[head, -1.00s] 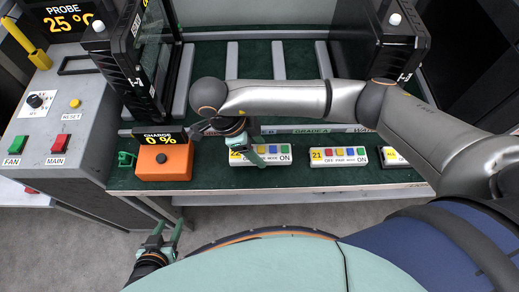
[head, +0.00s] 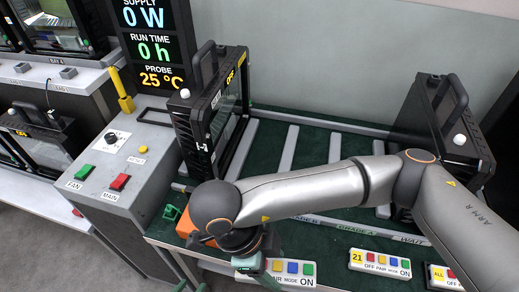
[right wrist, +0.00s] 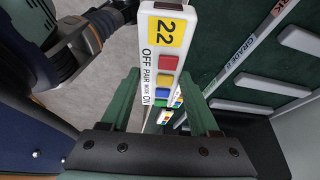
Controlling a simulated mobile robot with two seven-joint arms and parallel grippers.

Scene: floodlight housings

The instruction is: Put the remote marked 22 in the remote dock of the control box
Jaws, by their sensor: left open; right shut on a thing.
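The remote marked 22 (right wrist: 164,38) is white with a yellow label and coloured buttons. My right gripper (right wrist: 165,122) is shut on it in the right wrist view. In the head view its button end (head: 291,270) shows beside my right gripper (head: 247,264), and the arm hides the rest. I cannot tell whether it touches the bench. The grey control box (head: 118,165) stands to the left, with a dark rectangular recess (head: 160,116) in its top that looks like the dock. My left gripper (head: 203,288) barely shows at the bottom edge.
Remote 21 (head: 381,263) and the ALL remote (head: 446,278) lie along the bench's front. An orange box (head: 186,224) is partly hidden by my arm. A black framed housing (head: 212,125) stands beside the control box. A yellow probe (head: 122,92) stands behind the recess.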

